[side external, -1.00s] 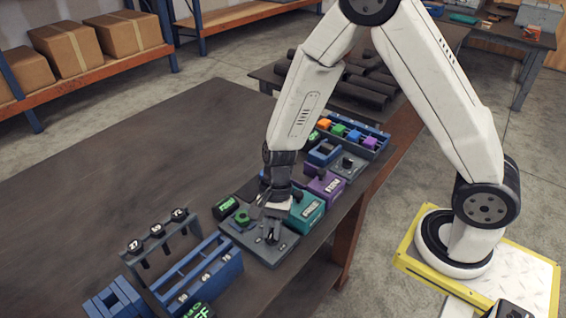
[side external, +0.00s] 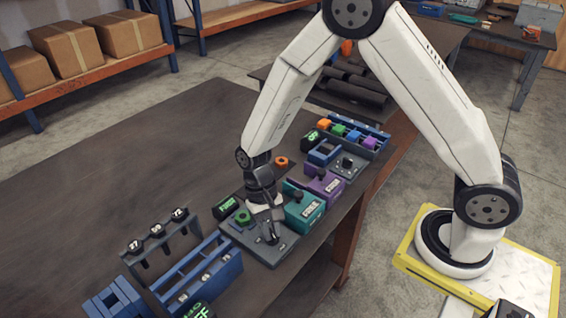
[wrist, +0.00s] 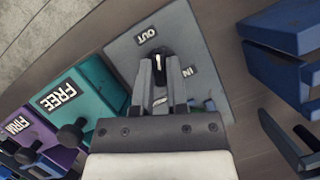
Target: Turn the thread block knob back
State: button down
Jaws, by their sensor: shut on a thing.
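The knob (wrist: 159,61) is black with a white pointer line, on a grey plate-like block (wrist: 205,38) marked OUT and IN. In the wrist view its pointer stands nearly upright in the picture, between the two labels. My gripper (wrist: 160,75) is shut on the knob, with one finger on each side of it. In the side view the grey block (side external: 284,247) lies near the table's front edge, and my gripper (side external: 269,237) points down onto it. The fingers partly hide the knob there.
A teal block marked FREE (side external: 306,211) stands close on the right, with a purple block (side external: 324,184) beyond. A green-lettered PUR-like display (side external: 226,207) and green ring (side external: 242,216) sit behind. A blue rack (side external: 205,273) stands left.

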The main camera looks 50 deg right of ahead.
jog(key=shift+n, duration=0.3)
jog(key=c, duration=0.6)
grip_release()
jog(key=shift+c, duration=0.2)
jog(key=v, duration=0.7)
jog(key=shift+w+r, duration=0.15)
jog(key=shift+r, duration=0.2)
jog(key=s+d+r+n+t+h, duration=0.1)
jog(key=s+d+r+n+t, duration=0.3)
jog(key=d, duration=0.5)
jog(key=s+t, duration=0.2)
jog(key=s, duration=0.1)
jog(key=shift+s+d+t+h, duration=0.3)
jog(key=shift+d+t+h, duration=0.05)
jog(key=shift+t+h, duration=0.05)
